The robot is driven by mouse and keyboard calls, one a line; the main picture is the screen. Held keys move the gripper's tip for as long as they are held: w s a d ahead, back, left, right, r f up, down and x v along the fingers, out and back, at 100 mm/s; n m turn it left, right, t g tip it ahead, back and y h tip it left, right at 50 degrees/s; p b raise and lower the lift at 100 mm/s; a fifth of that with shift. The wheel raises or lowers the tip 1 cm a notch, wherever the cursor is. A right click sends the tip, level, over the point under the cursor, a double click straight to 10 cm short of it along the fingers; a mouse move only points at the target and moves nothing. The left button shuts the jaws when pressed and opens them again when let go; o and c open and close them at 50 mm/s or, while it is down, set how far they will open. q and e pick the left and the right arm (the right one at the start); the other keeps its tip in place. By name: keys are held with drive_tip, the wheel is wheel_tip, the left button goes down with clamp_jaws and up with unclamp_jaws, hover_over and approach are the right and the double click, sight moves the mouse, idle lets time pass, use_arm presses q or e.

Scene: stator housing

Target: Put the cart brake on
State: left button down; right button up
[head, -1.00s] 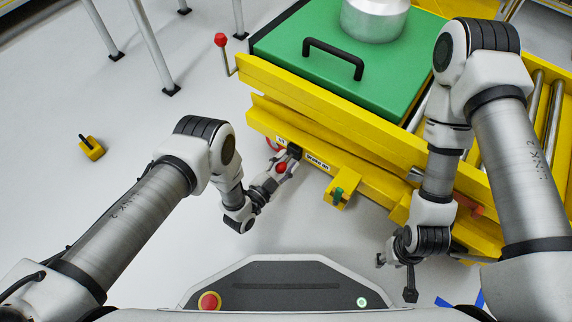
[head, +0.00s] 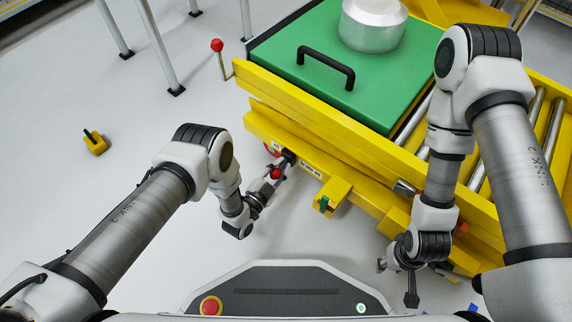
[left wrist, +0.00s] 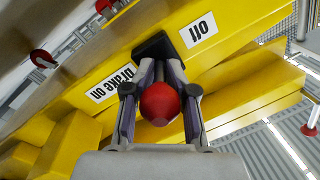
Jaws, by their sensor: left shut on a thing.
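The brake lever's red knob (head: 275,173) is at the yellow cart's near side. In the left wrist view the red knob (left wrist: 160,105) sits between my left gripper's fingers, in front of a black bracket (left wrist: 153,46). An "Off" label (left wrist: 199,30) and a "Brake on" label (left wrist: 113,84) lie on either side of the bracket. The lever's shaft is mostly hidden, so I cannot tell its exact angle. My left gripper (head: 279,170) is shut on the lever. My right gripper (head: 396,283) is open and empty, low beside the cart's near side.
The yellow cart (head: 350,165) carries a green plate (head: 290,75) with a black handle and a metal cylinder (head: 372,25). A red-topped rod (head: 217,45) stands at its left corner. Rollers (head: 550,130) lie to the right. The floor at left is mostly clear, with a small yellow block (head: 95,144).

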use_arm(q)
drive_tip(key=shift+s+f, duration=0.1)
drive_tip(key=shift+s, duration=0.05)
drive_tip(key=c, duration=1.1)
unclamp_jaws()
drive_tip(key=shift+a, duration=0.1)
drive_tip(key=v, duration=1.2)
